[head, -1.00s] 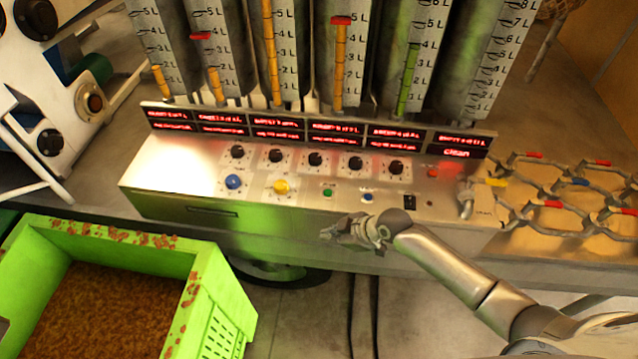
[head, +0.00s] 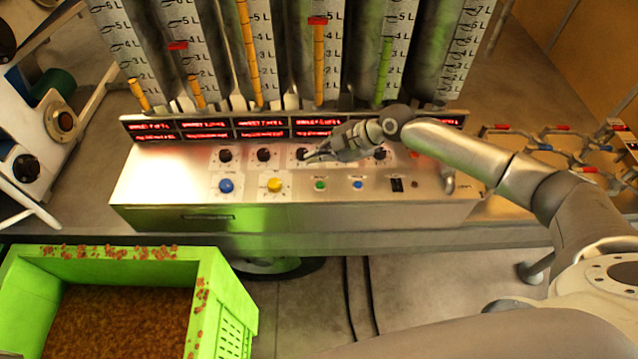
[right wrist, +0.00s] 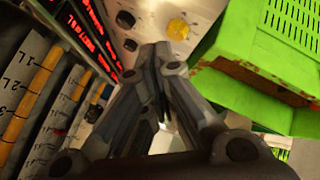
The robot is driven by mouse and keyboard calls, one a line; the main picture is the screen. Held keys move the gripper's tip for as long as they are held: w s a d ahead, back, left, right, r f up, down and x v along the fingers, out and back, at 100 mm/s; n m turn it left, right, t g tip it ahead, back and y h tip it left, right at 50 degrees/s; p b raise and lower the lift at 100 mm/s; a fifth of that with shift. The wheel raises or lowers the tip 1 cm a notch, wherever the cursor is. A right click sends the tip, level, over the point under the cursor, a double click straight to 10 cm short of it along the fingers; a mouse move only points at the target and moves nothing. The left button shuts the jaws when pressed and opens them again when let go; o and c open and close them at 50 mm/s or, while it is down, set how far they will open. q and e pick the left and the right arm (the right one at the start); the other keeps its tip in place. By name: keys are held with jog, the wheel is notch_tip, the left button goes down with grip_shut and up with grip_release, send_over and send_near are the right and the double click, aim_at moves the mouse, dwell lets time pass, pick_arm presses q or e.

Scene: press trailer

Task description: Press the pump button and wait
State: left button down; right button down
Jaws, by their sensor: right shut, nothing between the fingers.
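The metal control panel (head: 150,180) stands on the bench below several graduated tubes. On its front are a blue knob (head: 226,185), a yellow knob (head: 275,185), a green button (head: 320,184), a small blue button (head: 358,185) and a row of black knobs (head: 263,154). I cannot tell which control is the pump button. My right gripper (head: 312,156) is shut and empty, over the upper part of the panel, and it hides part of the black knob row. In the right wrist view its fingers (right wrist: 158,60) point toward the yellow knob (right wrist: 178,29). My left gripper is not in view.
A green crate (head: 225,300) with brown contents stands at the front left. Graduated tubes (head: 375,60) with coloured levels rise behind the panel, close to my right gripper. A rack with coloured clips (head: 560,150) lies at the right. A white machine (head: 25,130) is at the far left.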

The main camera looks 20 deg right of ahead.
jog(key=shift+d, duration=0.1)
jog(key=shift+f, duration=0.15)
jog(key=b, duration=0.5)
send_over(319, 188)
notch_tip(319, 188, down, 8)
jog(key=shift+r, duration=0.15)
jog(key=shift+f+b, duration=0.45)
jog(key=shift+b, duration=0.05)
dwell(0.8)
jog(key=shift+f+b, duration=0.4)
jog(key=shift+b, duration=0.25)
